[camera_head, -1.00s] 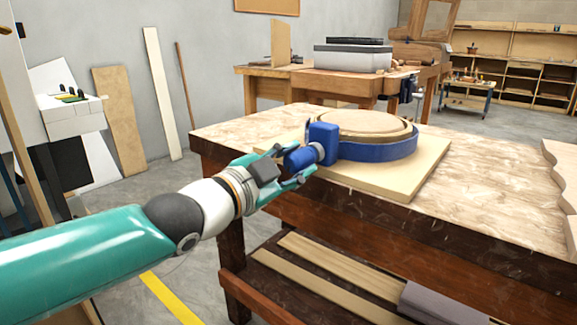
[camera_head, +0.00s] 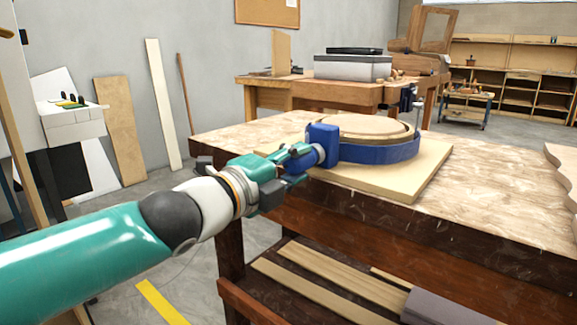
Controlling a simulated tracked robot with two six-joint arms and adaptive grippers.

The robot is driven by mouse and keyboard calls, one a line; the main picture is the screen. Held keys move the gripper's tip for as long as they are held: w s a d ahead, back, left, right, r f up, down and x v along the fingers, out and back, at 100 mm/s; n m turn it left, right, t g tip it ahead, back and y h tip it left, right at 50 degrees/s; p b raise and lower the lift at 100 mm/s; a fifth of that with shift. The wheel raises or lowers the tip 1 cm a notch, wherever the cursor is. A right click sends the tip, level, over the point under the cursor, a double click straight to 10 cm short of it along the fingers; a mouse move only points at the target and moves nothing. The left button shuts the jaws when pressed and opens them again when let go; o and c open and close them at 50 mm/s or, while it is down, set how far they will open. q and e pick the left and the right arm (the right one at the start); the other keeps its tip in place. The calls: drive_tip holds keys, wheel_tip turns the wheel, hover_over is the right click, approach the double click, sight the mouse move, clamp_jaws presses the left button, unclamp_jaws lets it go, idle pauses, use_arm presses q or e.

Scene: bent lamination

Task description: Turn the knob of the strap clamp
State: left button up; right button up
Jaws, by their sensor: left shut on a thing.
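The blue strap clamp (camera_head: 378,151) runs around a round bent-wood ring (camera_head: 365,127) lying on a pale square board (camera_head: 425,172) on the workbench. The clamp's blue block (camera_head: 323,139) stands at the ring's left side, with the blue knob (camera_head: 300,165) sticking out from it toward the left front. My left gripper (camera_head: 296,163) reaches in from the left and is shut on the knob. Its fingers hide part of the knob. My right gripper is not in view.
The workbench (camera_head: 500,190) has a free top to the right of the board. Wooden boards and a grey block (camera_head: 440,306) lie on its lower shelf. Another bench (camera_head: 300,88) with a grey box stands behind.

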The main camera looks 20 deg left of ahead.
use_arm(q)
drive_tip(key=m, duration=0.4)
drive_tip(key=m+b, duration=0.1)
drive_tip(key=m, duration=0.1)
drive_tip(key=shift+w+f, duration=0.1)
drive_tip(key=shift+f, duration=0.15)
drive_tip(key=m, duration=0.6)
drive_tip(key=shift+m, duration=0.4)
drive_tip(key=m, duration=0.3)
drive_tip(key=shift+m, duration=0.4)
drive_tip(key=m, duration=1)
drive_tip(key=shift+a, duration=0.15)
drive_tip(key=o, duration=1.1)
drive_tip(key=shift+w, duration=0.1)
drive_tip(key=shift+o, duration=0.2)
drive_tip(key=shift+r, duration=0.1)
